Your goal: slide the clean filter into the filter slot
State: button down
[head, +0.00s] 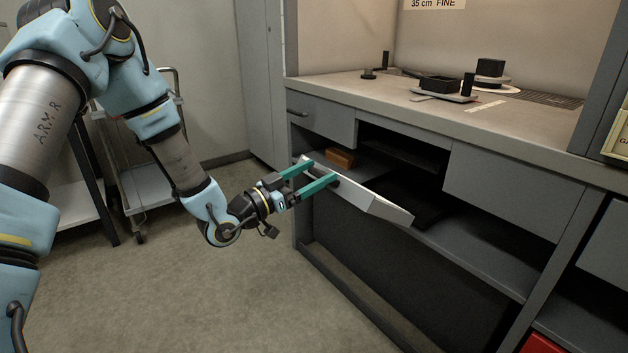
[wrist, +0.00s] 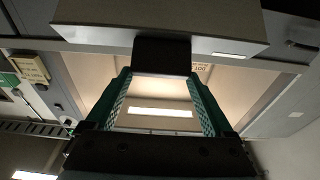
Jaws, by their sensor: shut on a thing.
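My gripper (head: 328,176), with teal fingers, is shut on a dark block-like grip on a pale flat panel (head: 372,200), which looks like the clean filter. The panel is held tilted in front of the bench, its right end lower in the head view. In the wrist view the dark grip (wrist: 162,54) sits between the fingertips, with the panel (wrist: 90,36) beyond it. A dark opening (head: 405,150) in the bench front lies behind and above the panel and may be the filter slot. The panel's far side is hidden.
An orange-brown block (head: 342,158) sits on a shelf inside the bench. Closed grey drawers (head: 505,190) flank the opening. Dark items (head: 440,85) stand on the bench top (head: 395,95). A cart (head: 135,185) is at the left; the floor before the bench is clear.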

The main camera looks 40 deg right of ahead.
aim_at(326, 171)
jog(key=shift+a+f+h+b, duration=0.15)
jog(key=shift+h+b, duration=0.95)
jog(key=shift+b, duration=1.4)
jog(key=shift+f+h+b, duration=0.15)
jog(key=shift+h+b, duration=0.95)
jog(key=shift+b, duration=1.35)
jog(key=shift+a+f+h+b, duration=0.1)
jog(key=shift+h+b, duration=1)
jog(key=shift+b, duration=1.75)
jog(key=shift+s+d+b, duration=0.1)
jog(key=shift+d+b, duration=0.4)
jog(key=shift+d, duration=1.5)
jog(key=shift+s+d+b, duration=0.15)
jog(key=shift+d+b, duration=0.5)
jog(key=shift+d, duration=1.15)
